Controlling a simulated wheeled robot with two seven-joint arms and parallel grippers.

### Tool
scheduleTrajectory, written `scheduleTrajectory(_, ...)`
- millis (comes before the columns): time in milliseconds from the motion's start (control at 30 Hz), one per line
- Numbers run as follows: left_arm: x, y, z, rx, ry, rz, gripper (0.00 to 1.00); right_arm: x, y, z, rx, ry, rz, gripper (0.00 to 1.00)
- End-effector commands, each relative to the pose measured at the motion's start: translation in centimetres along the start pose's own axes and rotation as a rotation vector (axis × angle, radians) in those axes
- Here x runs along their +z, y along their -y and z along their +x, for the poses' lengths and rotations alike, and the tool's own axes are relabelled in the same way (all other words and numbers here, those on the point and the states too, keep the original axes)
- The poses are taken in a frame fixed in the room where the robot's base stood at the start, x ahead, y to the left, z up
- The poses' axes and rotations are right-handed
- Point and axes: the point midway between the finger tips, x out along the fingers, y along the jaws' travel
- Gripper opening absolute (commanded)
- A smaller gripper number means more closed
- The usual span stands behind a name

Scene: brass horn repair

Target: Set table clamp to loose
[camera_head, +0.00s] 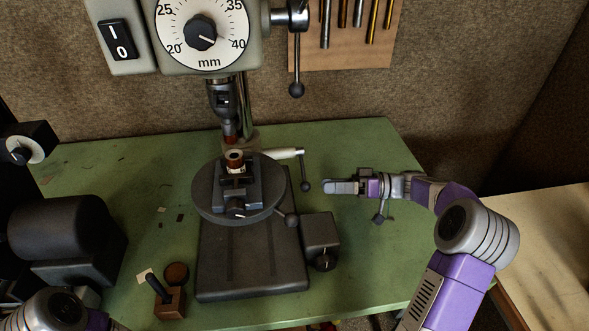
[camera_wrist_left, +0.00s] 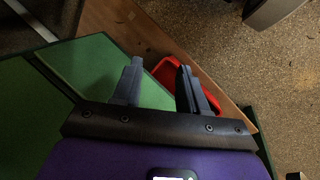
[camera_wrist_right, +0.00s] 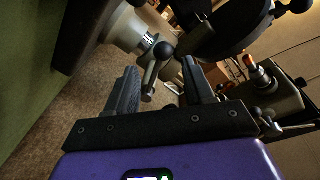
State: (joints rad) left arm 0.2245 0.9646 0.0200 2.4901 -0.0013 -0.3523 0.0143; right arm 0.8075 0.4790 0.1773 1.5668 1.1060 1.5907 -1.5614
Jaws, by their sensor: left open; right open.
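The table clamp (camera_head: 304,172) is a dark lever with a ball end, on a pale shaft to the right of the drill press's round table (camera_head: 210,208). In the head view the lever hangs down. My right gripper (camera_head: 327,187) is open just right of the lever, pointing left at it, with a small apparent gap. In the right wrist view the clamp lever (camera_wrist_right: 151,74) shows between the open fingers (camera_wrist_right: 160,66); I cannot tell whether they touch it. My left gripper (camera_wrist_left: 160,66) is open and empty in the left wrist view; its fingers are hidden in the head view.
A small vise (camera_head: 252,192) holding a brown part sits on the round table. Another ball-ended lever (camera_head: 290,219) and a grey box (camera_head: 320,240) are below the clamp. A wooden block with a dark handle (camera_head: 169,303) stands front left. The green bench (camera_head: 370,260) is clear at right.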

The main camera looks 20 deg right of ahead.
Motion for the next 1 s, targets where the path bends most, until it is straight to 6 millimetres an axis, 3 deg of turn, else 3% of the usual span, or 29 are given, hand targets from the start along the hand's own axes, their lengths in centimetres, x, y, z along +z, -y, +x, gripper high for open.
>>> scheduleTrajectory(500, 0.0, 0.4, 1.0, 0.0, 0.001, -0.001, 0.43, 0.1, 0.0, 6.8, -0.002, 0.001, -0.001, 0.52)
scheduleTrajectory(867, 0.0, 0.4, 1.0, 0.0, 0.001, 0.0, 0.43, 0.0, 0.0, 7.4, -0.001, 0.0, 0.0, 0.52)
scheduleTrajectory(1000, 0.0, 0.4, 1.0, 0.0, 0.001, 0.0, 0.43, 0.0, 0.0, 7.4, -0.001, 0.0, 0.0, 0.31)
